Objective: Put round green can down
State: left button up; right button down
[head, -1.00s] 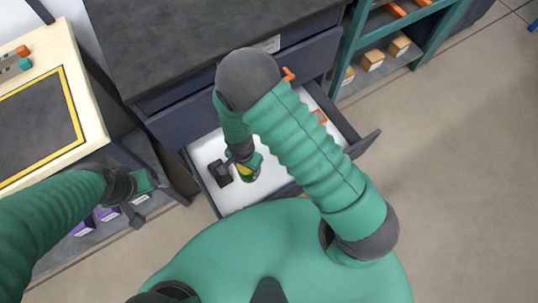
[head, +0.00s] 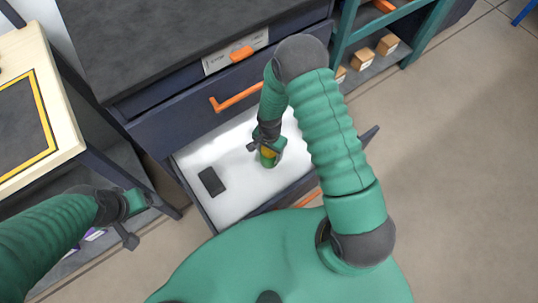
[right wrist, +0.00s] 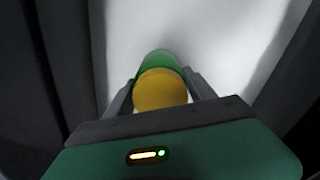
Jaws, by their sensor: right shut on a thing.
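The round green can (right wrist: 157,61) has a yellow end that faces the right wrist camera. My right gripper (right wrist: 160,88) is shut on it, with one finger on each side. In the head view the can (head: 268,158) is over the white floor of an open drawer (head: 237,197). I cannot tell whether it touches that floor. My right arm and gripper hide part of it. My left gripper (head: 137,222) is at the lower left, away from the can, and whether it is open or shut is unclear.
A small black block (head: 211,181) lies in the drawer, left of the can. A dark cabinet with orange handles (head: 236,97) rises behind. A wooden-edged table (head: 62,130) is at left and a teal shelf with boxes (head: 362,59) at upper right. White drawer floor around the can is free.

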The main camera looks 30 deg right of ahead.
notch_tip(320, 180, down, 2)
jog(key=shift+d+f+b, duration=0.15)
jog(key=shift+b, duration=0.2)
jog(key=shift+d+f, duration=0.1)
jog(key=shift+f, duration=0.1)
jog(key=shift+r, duration=0.1)
jog(key=shift+a, duration=0.25)
jog(key=shift+c, duration=2.1)
grip_release()
pick_arm(q)
jog(key=shift+d+f, duration=0.25)
jog(key=shift+f, duration=0.35)
pick_arm(e)
jog(key=shift+o, duration=0.5)
jog(key=shift+d, duration=0.1)
